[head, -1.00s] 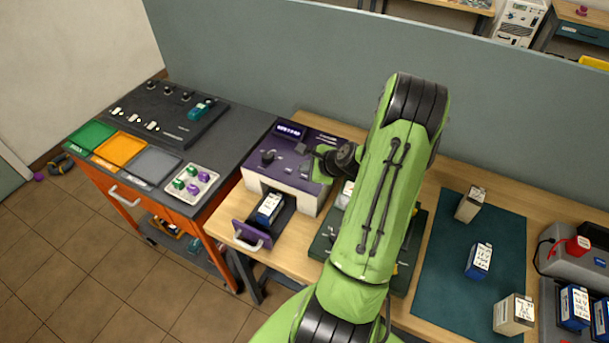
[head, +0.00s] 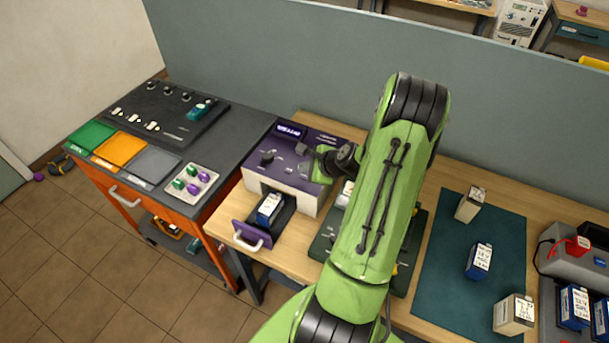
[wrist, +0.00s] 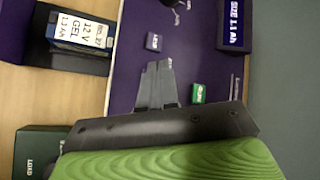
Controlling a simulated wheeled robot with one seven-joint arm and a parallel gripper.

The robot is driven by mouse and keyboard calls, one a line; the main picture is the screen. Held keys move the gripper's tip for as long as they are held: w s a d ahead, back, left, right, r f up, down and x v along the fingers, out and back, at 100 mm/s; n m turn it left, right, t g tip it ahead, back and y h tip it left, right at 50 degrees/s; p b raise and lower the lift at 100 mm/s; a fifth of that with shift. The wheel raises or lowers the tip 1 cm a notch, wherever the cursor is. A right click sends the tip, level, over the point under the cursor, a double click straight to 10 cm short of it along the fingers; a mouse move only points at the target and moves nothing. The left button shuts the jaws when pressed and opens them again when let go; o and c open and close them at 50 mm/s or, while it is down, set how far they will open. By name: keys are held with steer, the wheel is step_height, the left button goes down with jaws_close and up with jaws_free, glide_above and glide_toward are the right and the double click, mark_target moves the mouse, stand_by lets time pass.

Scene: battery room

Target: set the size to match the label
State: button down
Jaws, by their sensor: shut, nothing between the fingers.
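The purple-topped machine (head: 285,172) stands on the wooden bench. Its display (wrist: 233,22) reads "SIZE 1.1 AH" in the wrist view. A battery (head: 269,208) lies in the machine's open drawer (head: 252,236). A dark knob (head: 268,157) is on the machine's top. In the head view my gripper (head: 304,150) is partly hidden.
A dark green box (head: 325,238) sits beside the machine, partly behind my arm. Several batteries stand on the teal mat (head: 450,270) at right. An orange cart (head: 160,203) with trays is at left. A grey partition (head: 300,65) runs behind the bench.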

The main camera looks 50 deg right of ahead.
mark_target(306, 177)
steer(key=shift+f+b, duration=0.35)
steer(key=shift+f, duration=0.1)
steer(key=shift+f+b, duration=0.3)
steer(key=shift+f, duration=0.05)
stand_by(0.6)
steer(key=shift+r+p, duration=0.65)
steer(key=shift+r, duration=0.15)
step_height(306, 177, up, 5)
steer(key=p, duration=0.4)
steer(key=shift+r, duration=0.15)
